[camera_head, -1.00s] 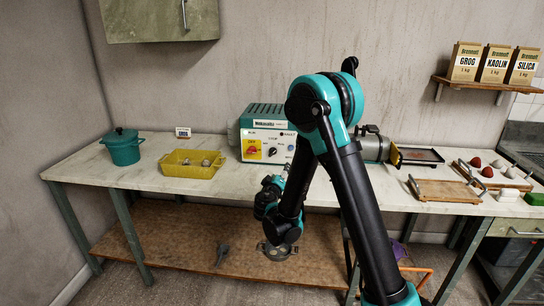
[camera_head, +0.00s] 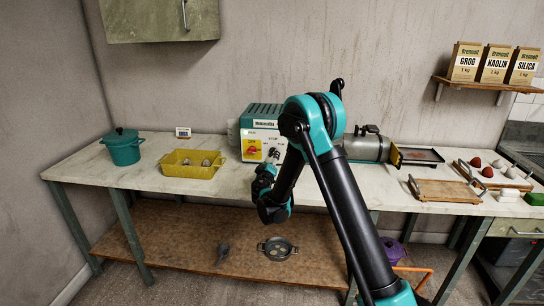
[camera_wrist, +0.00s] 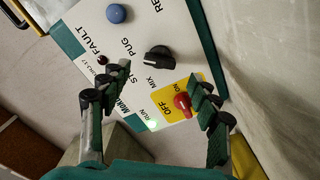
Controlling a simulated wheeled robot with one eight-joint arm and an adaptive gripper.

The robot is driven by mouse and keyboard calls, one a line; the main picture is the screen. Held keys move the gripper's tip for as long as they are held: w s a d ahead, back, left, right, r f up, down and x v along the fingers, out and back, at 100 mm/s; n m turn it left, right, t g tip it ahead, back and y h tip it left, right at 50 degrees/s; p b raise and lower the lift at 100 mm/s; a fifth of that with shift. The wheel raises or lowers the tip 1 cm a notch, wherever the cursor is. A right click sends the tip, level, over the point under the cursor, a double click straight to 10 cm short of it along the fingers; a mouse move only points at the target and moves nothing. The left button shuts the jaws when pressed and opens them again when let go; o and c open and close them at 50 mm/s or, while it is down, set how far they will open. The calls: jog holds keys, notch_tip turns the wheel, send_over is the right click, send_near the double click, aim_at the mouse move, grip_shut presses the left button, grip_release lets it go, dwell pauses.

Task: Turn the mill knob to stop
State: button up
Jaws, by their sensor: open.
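The mill (camera_head: 262,112) is a teal and white box with a printed front panel at the back of the bench. In the wrist view its black mill knob (camera_wrist: 160,58) sits on the white panel, with labels such as PUG and MIX around it. I cannot tell for sure which label it points at. A red OFF/ON switch (camera_wrist: 183,103) on a yellow plate is nearby. My gripper (camera_wrist: 154,88) is open, its fingers spread to either side, apart from the knob. In the head view my gripper (camera_head: 273,156) is in front of the panel and hides the knob.
A blue button (camera_wrist: 116,13) is also on the panel. A yellow tray (camera_head: 190,172) and a teal pot (camera_head: 123,148) stand to the left on the bench. A metal barrel (camera_head: 366,147), a dark tray and wooden boards are to the right.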

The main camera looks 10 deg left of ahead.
aim_at(272, 154)
jog(key=shift+w, duration=2.7)
jog(key=shift+c, duration=0.5)
jog(key=c, duration=1.1)
jog(key=shift+o, duration=0.2)
jog(key=n, duration=0.4)
jog(key=shift+n, duration=1.8)
